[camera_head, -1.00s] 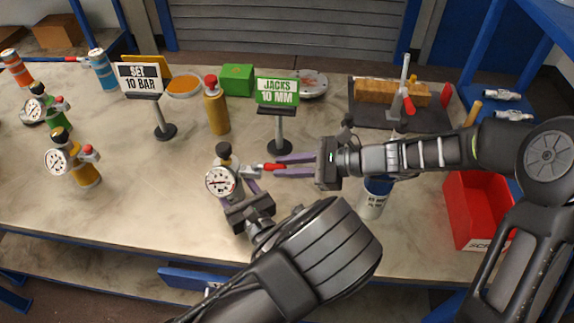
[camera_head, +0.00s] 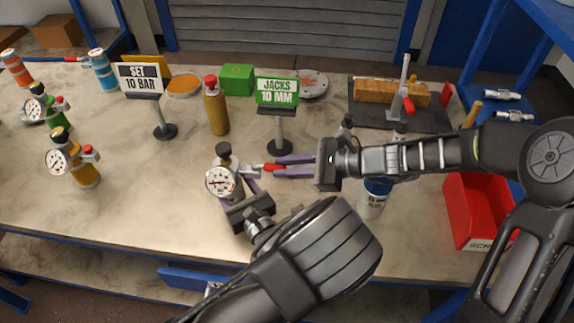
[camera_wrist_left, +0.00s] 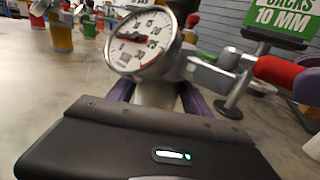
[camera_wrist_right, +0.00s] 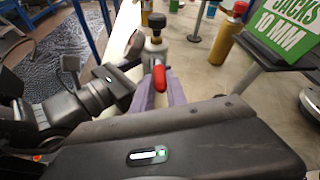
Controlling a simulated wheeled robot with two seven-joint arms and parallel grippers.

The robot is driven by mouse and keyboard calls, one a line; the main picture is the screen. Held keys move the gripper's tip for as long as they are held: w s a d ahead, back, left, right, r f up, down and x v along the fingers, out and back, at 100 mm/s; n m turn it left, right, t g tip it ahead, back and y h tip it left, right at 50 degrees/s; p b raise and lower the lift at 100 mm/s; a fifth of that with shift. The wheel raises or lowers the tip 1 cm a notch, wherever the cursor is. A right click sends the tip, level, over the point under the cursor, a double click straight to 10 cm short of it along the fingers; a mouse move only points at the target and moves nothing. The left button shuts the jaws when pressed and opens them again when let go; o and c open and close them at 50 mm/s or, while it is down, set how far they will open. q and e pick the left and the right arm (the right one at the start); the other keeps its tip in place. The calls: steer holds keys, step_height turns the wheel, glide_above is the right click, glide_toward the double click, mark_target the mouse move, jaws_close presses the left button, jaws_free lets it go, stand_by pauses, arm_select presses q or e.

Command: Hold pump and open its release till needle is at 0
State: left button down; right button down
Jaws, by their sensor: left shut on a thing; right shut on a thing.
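The pump is a pale grey body with a white round gauge (camera_head: 220,181) and a black knob (camera_head: 223,149) on top. It stands upright at the front middle of the table. My left gripper (camera_head: 236,194) is shut around the pump's body, and its purple fingers show beside the body in the left wrist view. The gauge (camera_wrist_left: 144,42) shows a red needle pointing left; I cannot read its exact value. The red-tipped release lever (camera_wrist_right: 158,76) sticks out to the pump's side. My right gripper (camera_head: 270,167) is shut on this lever; the fingers partly hide it.
A "JACKS 10 MM" sign (camera_head: 277,92) stands just behind my right gripper. A yellow cylinder (camera_head: 216,110) is behind the pump. Another gauge pump (camera_head: 80,165) stands left. A blue-white can (camera_head: 372,200) is under my right arm; a red bin (camera_head: 478,215) is right.

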steer(key=shift+s+t, duration=0.1)
steer(key=shift+t, duration=0.2)
steer(key=s+m+t+h, duration=0.1)
steer(key=m, duration=0.1)
steer(key=s+a+m+t+h, duration=0.1)
steer(key=t, duration=0.1)
steer(key=s+a+m+t, duration=0.1)
steer(key=m+t, duration=0.1)
steer(key=shift+s+r+m+h, duration=0.15)
steer(key=shift+m+h, duration=0.15)
steer(key=shift+h, duration=0.1)
steer(key=shift+d+t, duration=0.1)
steer(key=shift+t, duration=0.2)
steer(key=c, duration=1.3)
jaws_free()
steer(key=shift+d, duration=0.1)
